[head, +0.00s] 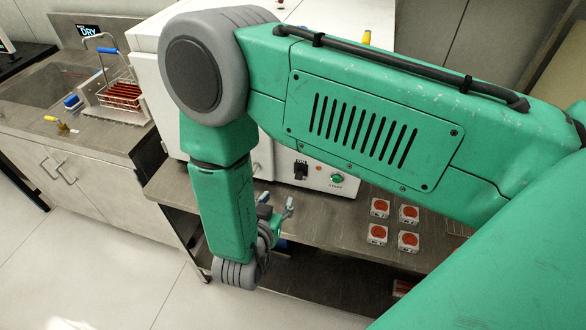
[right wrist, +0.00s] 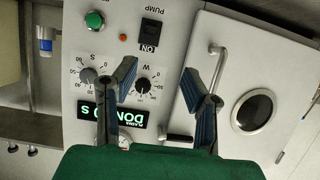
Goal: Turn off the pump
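The pump switch is a black rocker (right wrist: 151,33) on the white front panel in the right wrist view, which shows the panel upside down. It is marked PUMP on one side and ON on the other. The switch also shows in the head view (head: 301,170). My right gripper (right wrist: 160,72) is open and empty, with its two fingers apart in front of the panel. The fingertips do not appear to touch the switch. In the head view my right gripper (head: 284,212) is partly hidden behind my green arm. My left gripper is not in view.
Near the switch are a small red lamp (right wrist: 123,37), a green button (right wrist: 95,20), two dials, a lit green display (right wrist: 125,116) and a door with a round window (right wrist: 252,111). Several red discs in white holders (head: 408,241) lie on the bench at right. A sink (head: 45,85) stands left.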

